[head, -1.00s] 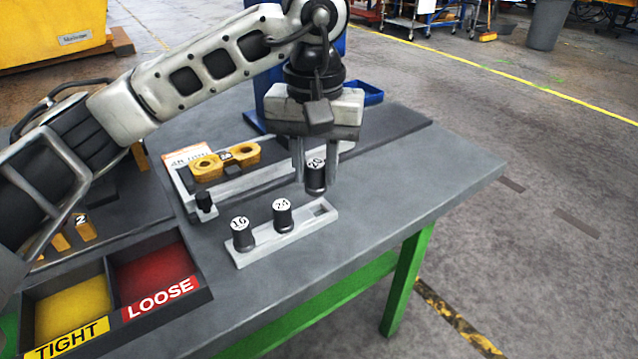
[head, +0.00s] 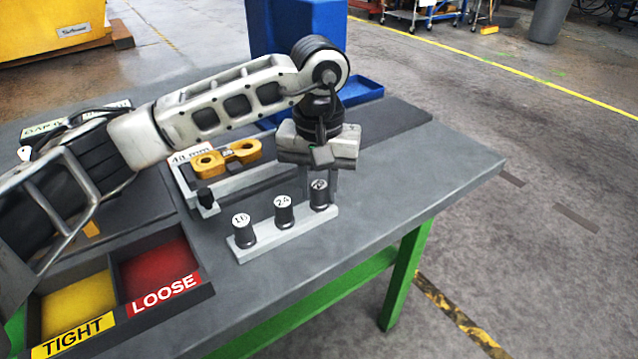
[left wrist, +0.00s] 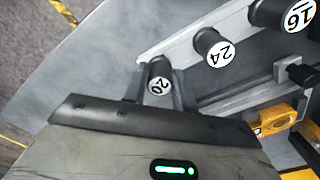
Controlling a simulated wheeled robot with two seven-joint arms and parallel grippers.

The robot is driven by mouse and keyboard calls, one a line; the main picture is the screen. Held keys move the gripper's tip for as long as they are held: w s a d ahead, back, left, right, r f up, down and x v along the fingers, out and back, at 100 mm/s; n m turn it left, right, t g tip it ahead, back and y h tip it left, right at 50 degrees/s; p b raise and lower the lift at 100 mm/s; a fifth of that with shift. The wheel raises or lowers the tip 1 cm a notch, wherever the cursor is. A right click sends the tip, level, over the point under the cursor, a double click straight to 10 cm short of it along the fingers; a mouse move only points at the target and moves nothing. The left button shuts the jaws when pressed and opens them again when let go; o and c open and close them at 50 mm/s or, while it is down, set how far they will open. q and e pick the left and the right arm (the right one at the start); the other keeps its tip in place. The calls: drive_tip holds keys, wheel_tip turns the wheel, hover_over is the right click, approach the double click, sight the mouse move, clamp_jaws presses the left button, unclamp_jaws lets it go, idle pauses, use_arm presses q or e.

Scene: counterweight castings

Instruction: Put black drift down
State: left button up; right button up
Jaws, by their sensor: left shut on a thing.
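The black drift marked 20 (head: 319,197) is upright at the right end of the pale rack (head: 262,246), in line with its socket. I cannot tell whether its base is fully seated. My left gripper (head: 321,182) points down from above and is shut on this drift. In the left wrist view the drift marked 20 (left wrist: 160,72) shows between the two fingers (left wrist: 160,88). The drifts marked 24 (head: 284,214) and 16 (head: 243,231) stand in the rack's other places. My right gripper is not in view.
A yellow link (head: 226,158) lies on a grey fixture behind the rack, with a black knob (head: 206,198) at its front. A divided tray has a yellow TIGHT bin (head: 78,304) and a red LOOSE bin (head: 155,267). The bench (head: 400,190) is clear right of the rack.

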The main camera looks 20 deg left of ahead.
sight(319, 186)
use_arm(q)
drive_tip(key=o, duration=1)
drive_tip(key=shift+r+p, duration=0.35)
drive_tip(key=shift+p, duration=0.1)
wheel_tip(319, 186, up, 12)
drive_tip(key=b, duration=0.1)
drive_tip(key=shift+f, duration=0.2)
drive_tip(key=shift+s, duration=0.1)
